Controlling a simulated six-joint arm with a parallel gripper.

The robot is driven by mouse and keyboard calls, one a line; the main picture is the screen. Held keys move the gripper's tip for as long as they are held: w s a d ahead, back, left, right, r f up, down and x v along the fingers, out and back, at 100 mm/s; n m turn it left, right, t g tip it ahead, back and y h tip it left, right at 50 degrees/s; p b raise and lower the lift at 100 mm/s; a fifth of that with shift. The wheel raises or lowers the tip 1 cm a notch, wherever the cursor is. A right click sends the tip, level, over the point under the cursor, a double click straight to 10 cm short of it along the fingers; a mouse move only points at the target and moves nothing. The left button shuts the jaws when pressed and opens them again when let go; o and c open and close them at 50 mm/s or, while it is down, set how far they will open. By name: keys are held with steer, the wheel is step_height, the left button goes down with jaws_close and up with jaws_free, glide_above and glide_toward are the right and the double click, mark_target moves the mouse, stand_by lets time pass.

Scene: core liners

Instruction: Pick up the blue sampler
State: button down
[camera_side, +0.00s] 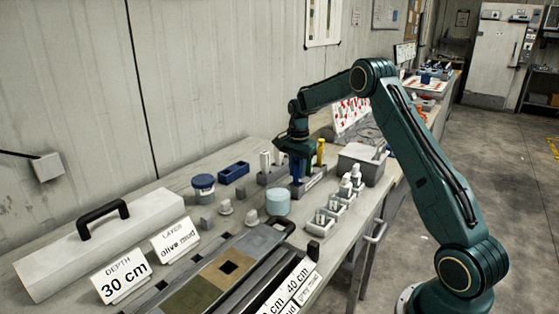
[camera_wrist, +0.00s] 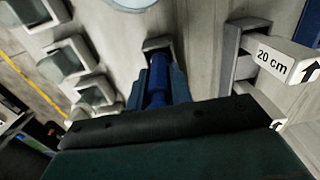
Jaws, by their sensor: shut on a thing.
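The blue sampler (camera_wrist: 158,78) is a slim upright piece between my fingers in the wrist view, with a grey holder at its far end. In the side view the blue sampler (camera_side: 295,170) shows just below my dark green gripper (camera_side: 297,158), at the grey rack (camera_side: 312,184). My gripper is shut on the sampler; in the wrist view my gripper (camera_wrist: 158,92) has a finger on each side of it. I cannot tell whether the sampler's lower end is still seated in the rack. A yellow sampler (camera_side: 320,152) stands close on the right.
White pieces (camera_side: 265,160) stand in a grey block left of my gripper. A blue tray (camera_side: 233,172), a blue-lidded jar (camera_side: 203,187) and a pale blue pot (camera_side: 278,202) are nearby. Small grey holders (camera_side: 335,207) line the front edge. A grey box (camera_side: 361,163) stands on the right.

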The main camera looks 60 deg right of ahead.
steer(key=shift+r, duration=0.15)
step_height(320, 180, up, 20)
stand_by(0.7)
steer(key=shift+s+a, duration=0.1)
stand_by(0.5)
